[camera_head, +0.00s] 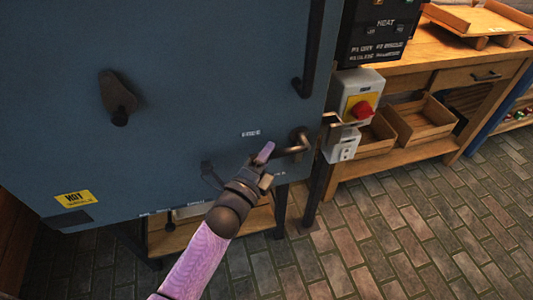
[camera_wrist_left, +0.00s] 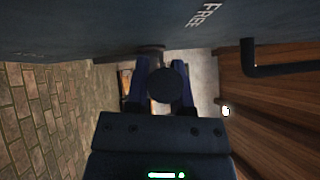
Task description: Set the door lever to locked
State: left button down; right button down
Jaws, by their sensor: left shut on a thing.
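The door lever (camera_head: 298,143) is a dark bronze bar on the lower right of the blue-grey door (camera_head: 200,60). It reaches left from its round pivot, roughly level. My left gripper (camera_head: 266,163) is at the lever's free end, its arm coming up from below. In the left wrist view my two fingers (camera_wrist_left: 166,82) are shut on the lever, whose dark round end (camera_wrist_left: 166,86) shows between them. A small white label sits above the lever on the door; in the left wrist view part of it reads "FREE" (camera_wrist_left: 205,13). My right gripper is not in view.
A long dark vertical handle (camera_head: 311,50) is above the lever. A grey switch box with a red knob (camera_head: 363,109) is close to the right. A wooden bench (camera_head: 440,60) with open boxes stands further right. A dark knob (camera_head: 119,98) is on the door's left. The brick floor is clear.

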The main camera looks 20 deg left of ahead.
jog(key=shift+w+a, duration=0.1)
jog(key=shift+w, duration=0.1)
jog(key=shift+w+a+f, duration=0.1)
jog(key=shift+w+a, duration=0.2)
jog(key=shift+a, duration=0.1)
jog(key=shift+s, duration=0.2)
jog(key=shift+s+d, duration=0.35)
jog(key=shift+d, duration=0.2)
